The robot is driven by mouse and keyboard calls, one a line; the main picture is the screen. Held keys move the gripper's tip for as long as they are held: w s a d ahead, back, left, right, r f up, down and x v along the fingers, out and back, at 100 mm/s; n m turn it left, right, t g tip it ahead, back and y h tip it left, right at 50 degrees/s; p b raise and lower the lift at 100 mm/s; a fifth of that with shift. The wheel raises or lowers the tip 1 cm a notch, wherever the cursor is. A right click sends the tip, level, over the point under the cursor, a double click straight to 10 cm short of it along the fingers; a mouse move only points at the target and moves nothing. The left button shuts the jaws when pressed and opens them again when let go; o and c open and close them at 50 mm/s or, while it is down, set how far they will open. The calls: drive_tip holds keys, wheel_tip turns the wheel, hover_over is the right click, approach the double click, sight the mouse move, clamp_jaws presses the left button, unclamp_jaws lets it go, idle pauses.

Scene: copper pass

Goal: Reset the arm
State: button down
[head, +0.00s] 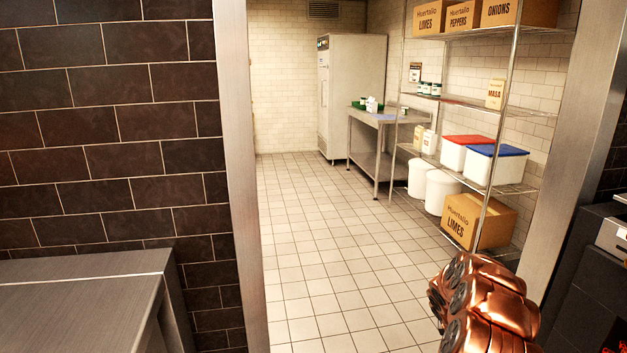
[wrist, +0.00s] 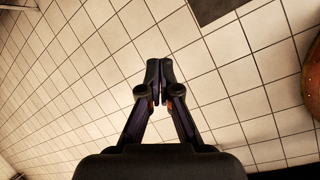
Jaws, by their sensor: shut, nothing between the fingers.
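My gripper (wrist: 159,84) shows in the wrist view, its two dark fingers closed together at the tips with nothing between them. It hangs over bare cream floor tiles (wrist: 220,90). In the head view a copper-coloured part of my arm (head: 485,305) shows at the lower right. My gripper itself is not visible in the head view.
A doorway with a metal left jamb (head: 240,150) opens onto a tiled room with clear floor (head: 335,260). Inside stand a white fridge (head: 352,95), a steel table (head: 368,150) and a wire shelf (head: 465,100). A steel counter (head: 80,300) is at left, dark equipment (head: 590,270) at right.

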drive_tip(key=s+a+r+m+g+y, duration=0.1)
drive_tip(key=s+a+r+m, duration=0.1)
drive_tip(key=s+a+r, duration=0.55)
drive_tip(key=s+a+r+m+y, duration=0.2)
drive_tip(key=s+a+r+m, duration=0.15)
drive_tip(key=a+r, duration=0.7)
drive_tip(key=s+a+r+m+g+y, duration=0.1)
drive_tip(key=s+a+r+m, duration=0.3)
drive_tip(key=s, duration=0.7)
drive_tip(key=s+a+r+m+g, duration=0.1)
drive_tip(key=s+a, duration=0.4)
drive_tip(key=s, duration=0.6)
drive_tip(key=s+a+r+m+g+y, duration=0.1)
drive_tip(key=s+a+r+m, duration=0.3)
drive_tip(key=s, duration=0.6)
wheel_tip(320, 180, up, 20)
drive_tip(key=a+n+p, duration=0.1)
drive_tip(key=p, duration=1.9)
drive_tip(key=shift+s+t, duration=0.4)
drive_tip(key=shift+s, duration=0.05)
drive_tip(key=shift+d+f, duration=0.1)
drive_tip(key=shift+f, duration=0.05)
